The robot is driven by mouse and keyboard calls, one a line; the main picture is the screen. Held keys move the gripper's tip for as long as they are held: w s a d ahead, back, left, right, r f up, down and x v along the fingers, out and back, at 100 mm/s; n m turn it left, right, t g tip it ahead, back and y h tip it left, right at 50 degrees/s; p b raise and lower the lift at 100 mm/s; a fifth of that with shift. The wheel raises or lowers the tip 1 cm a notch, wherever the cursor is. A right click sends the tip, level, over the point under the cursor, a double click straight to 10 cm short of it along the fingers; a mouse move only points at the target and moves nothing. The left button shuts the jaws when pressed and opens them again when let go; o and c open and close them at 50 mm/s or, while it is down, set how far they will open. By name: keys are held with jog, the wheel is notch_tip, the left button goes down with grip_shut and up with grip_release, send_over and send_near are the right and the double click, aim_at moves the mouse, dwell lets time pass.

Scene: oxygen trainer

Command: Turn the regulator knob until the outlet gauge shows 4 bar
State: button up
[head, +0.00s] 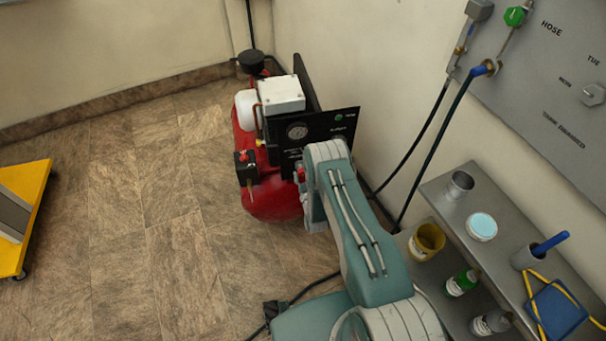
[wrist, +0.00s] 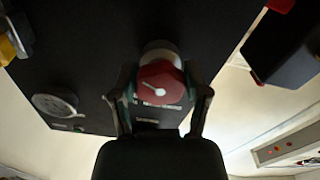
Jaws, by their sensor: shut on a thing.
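The regulator knob (wrist: 160,80) is red and faceted with a white pointer mark, in the middle of the wrist view. My gripper (wrist: 161,88) has one finger on each side of it and is shut on it. The knob sits against the black panel (wrist: 100,45). A round gauge (wrist: 56,105) is on the panel to the left; its reading is too small to tell. In the head view the black panel (head: 336,122) carries a gauge (head: 297,131), also unreadable. My arm hides part of the panel and most of the gripper there.
The red compressor tank (head: 272,199) stands below the panel. A grey shelf (head: 440,192) with cups and bottles is on the right. Hoses (head: 427,165) hang by the wall. A yellow cart (head: 32,190) is at the left; the floor between is clear.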

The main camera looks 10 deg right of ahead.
jog(key=shift+n, duration=0.5)
jog(key=shift+w+r, duration=0.1)
jog(key=o, duration=1.1)
jog(key=shift+o, duration=0.2)
jog(key=s, duration=1.2)
jog(key=shift+s+a, duration=0.1)
